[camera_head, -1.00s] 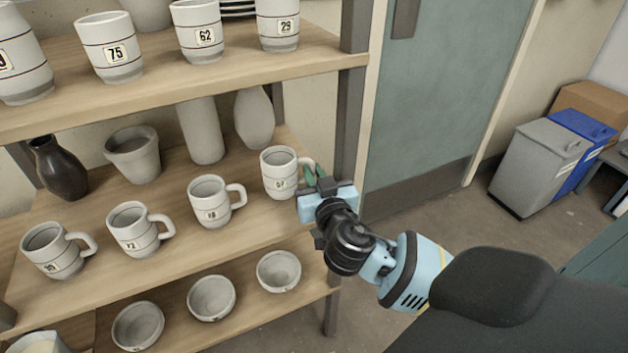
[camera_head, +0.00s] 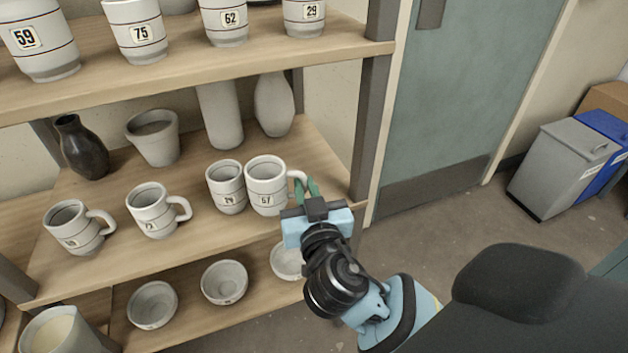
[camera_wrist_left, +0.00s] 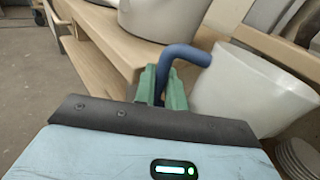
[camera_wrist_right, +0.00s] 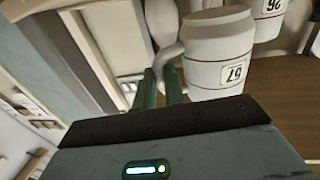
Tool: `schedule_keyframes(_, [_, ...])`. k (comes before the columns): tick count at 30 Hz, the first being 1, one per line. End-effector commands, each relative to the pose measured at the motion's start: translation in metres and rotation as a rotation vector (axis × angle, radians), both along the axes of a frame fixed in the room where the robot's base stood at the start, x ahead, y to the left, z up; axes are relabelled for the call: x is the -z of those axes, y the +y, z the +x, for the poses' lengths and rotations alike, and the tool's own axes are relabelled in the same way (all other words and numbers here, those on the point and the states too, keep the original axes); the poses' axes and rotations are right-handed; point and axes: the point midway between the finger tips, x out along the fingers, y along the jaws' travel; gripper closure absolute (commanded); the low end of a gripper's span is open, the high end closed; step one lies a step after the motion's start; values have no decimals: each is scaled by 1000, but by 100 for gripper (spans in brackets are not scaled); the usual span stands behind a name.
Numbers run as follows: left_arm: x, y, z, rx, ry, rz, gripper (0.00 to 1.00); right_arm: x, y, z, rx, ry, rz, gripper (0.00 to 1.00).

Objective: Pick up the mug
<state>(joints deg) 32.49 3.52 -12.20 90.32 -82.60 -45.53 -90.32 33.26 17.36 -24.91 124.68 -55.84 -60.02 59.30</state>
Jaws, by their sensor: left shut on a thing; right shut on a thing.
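A white mug (camera_head: 264,174) with dark bands and a number label is in the head view, by the shelf's right end. My right gripper (camera_head: 308,188) is shut on its handle, on the mug's right side. The right wrist view shows the mug (camera_wrist_right: 208,52) upside down in the picture, with the fingers (camera_wrist_right: 160,84) at its handle. The mug overlaps a neighbouring mug (camera_head: 227,180); whether it is clear of the shelf board is hard to tell. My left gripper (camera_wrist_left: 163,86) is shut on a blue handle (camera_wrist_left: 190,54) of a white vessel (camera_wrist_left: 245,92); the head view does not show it.
More mugs (camera_head: 152,208) stand to the left on the middle shelf board (camera_head: 120,255). Vases and a dark bottle (camera_head: 82,150) stand behind. Bowls (camera_head: 224,282) sit below and cups (camera_head: 135,30) above. A shelf post (camera_head: 370,120) rises close right of the gripper. Floor is open beyond.

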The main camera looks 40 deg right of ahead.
Motion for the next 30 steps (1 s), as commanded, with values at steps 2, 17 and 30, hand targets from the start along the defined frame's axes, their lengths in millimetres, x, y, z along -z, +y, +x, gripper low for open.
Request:
schedule_keyframes(2, [-1,0,1,0,-6,-1,100,-2,8,-3,0,-3,4,100])
schedule_keyframes(17, [2,0,0,0,-3,-1,100,-5,41,-18,-1,-2,2,100])
schedule_keyframes(30, [4,0,0,0,-2,-1,100,-7,53,-23,0,-3,2,100])
